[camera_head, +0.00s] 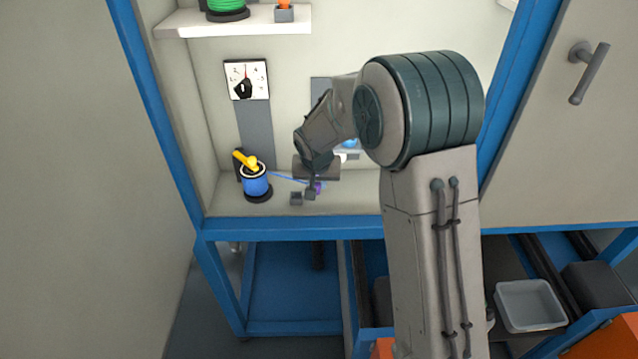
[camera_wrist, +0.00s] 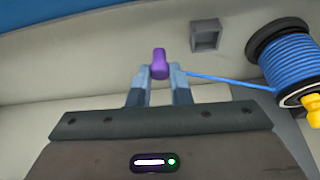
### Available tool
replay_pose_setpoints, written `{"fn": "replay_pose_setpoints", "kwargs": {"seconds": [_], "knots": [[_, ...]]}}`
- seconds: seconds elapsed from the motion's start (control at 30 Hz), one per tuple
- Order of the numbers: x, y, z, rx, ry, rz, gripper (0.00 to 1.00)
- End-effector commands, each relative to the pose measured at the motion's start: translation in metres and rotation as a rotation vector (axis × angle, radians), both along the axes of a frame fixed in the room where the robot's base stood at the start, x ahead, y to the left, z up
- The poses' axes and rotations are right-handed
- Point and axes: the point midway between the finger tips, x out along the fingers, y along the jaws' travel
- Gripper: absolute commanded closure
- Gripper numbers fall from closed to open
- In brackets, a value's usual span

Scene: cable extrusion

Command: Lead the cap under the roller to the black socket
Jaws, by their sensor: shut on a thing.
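My gripper (camera_head: 314,188) is shut on a small purple cap (camera_wrist: 159,64), which is held between the fingertips and shows partly in the head view (camera_head: 319,187). A thin blue cable (camera_wrist: 220,80) runs taut from the cap to the blue spool (camera_wrist: 290,68), which stands at the left of the bench in the head view (camera_head: 255,182). A small hollow dark grey block (camera_wrist: 206,35) is fixed beside the cap, apart from it; it also shows in the head view (camera_head: 296,198). I cannot tell whether it is the black socket. I make out no roller.
A yellow handle (camera_head: 246,160) sits on the spool. The blue frame edge (camera_head: 300,228) borders the bench front. My arm hides the bench's right part.

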Motion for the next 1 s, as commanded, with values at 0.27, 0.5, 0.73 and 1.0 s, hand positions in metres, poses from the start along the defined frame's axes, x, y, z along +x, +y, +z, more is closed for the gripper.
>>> {"fn": "replay_pose_setpoints", "kwargs": {"seconds": [0.27,0.5,0.73,1.0], "knots": [[-0.001,-0.030,0.003,0.000,0.001,0.004,1.00],[-0.001,-0.061,0.004,0.001,0.001,0.001,1.00],[-0.001,-0.089,0.004,0.000,0.001,0.000,1.00],[-0.001,-0.121,0.003,0.000,0.002,0.000,1.00]]}}
